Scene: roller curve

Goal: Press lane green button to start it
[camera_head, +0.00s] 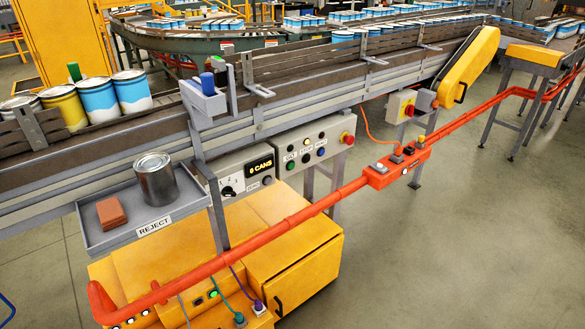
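The grey control box (300,133) hangs under the conveyor near the middle. Small indicator lamps sit above the row; the middle one (306,141) looks bright. The small labels are hard to read. Neither of my grippers is in view.
A reject tray (100,241) holds a metal can (155,180) and a brown block (111,214). An orange-red rail (300,217) crosses in front of the boxes. Yellow cabinets (292,268) stand below. Floor (450,250) is clear at right.

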